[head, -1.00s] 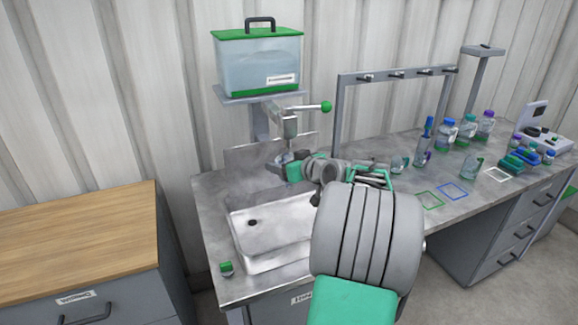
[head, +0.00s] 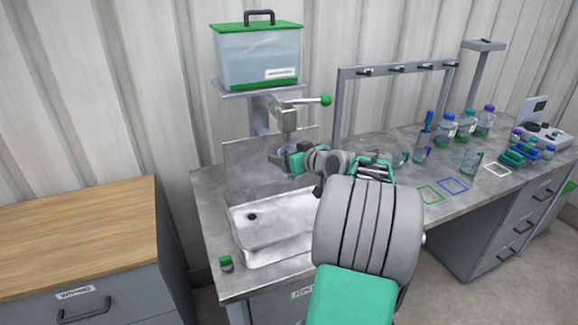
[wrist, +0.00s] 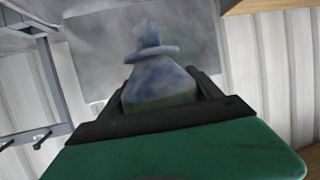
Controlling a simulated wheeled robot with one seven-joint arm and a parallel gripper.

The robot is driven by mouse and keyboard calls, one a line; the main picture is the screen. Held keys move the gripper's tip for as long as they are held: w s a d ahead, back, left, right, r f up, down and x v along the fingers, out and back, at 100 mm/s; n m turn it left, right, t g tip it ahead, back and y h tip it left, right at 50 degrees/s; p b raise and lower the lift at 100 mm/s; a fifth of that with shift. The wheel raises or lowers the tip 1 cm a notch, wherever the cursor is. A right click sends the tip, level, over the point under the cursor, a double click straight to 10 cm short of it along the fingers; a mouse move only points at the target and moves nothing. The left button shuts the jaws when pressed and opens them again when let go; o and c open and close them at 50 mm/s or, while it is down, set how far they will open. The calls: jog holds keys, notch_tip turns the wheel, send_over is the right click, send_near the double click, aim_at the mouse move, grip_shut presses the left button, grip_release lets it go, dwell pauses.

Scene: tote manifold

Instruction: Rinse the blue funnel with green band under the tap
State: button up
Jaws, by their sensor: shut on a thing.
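The blue funnel with a green band (wrist: 158,82) is between my gripper's two dark fingers in the wrist view. Its narrow end points away from the gripper, and the green band is partly hidden near the palm. My gripper (head: 284,158) is shut on it, over the back of the sink in the head view, where only a little blue of the funnel (head: 290,150) shows. The tap (head: 288,118) is just above the gripper, with a side lever ending in a green ball (head: 326,100). I cannot tell whether water is running.
The sink basin (head: 262,248) lies below, with a small green-capped item (head: 226,262) on its left rim. A clear tank (head: 258,57) stands on a shelf above the tap. Bottles (head: 446,128) and a peg rack (head: 397,69) are to the right. A wooden-topped cabinet (head: 75,228) is left.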

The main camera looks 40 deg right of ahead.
jog(key=shift+s+a+b, duration=0.1)
jog(key=shift+a+b, duration=0.35)
jog(key=shift+a, duration=0.15)
jog(key=shift+d, duration=0.1)
jog(key=shift+d, duration=0.5)
jog(key=shift+a+b, duration=0.15)
jog(key=shift+b, duration=0.25)
jog(key=shift+a+b, duration=0.35)
jog(key=shift+a, duration=0.1)
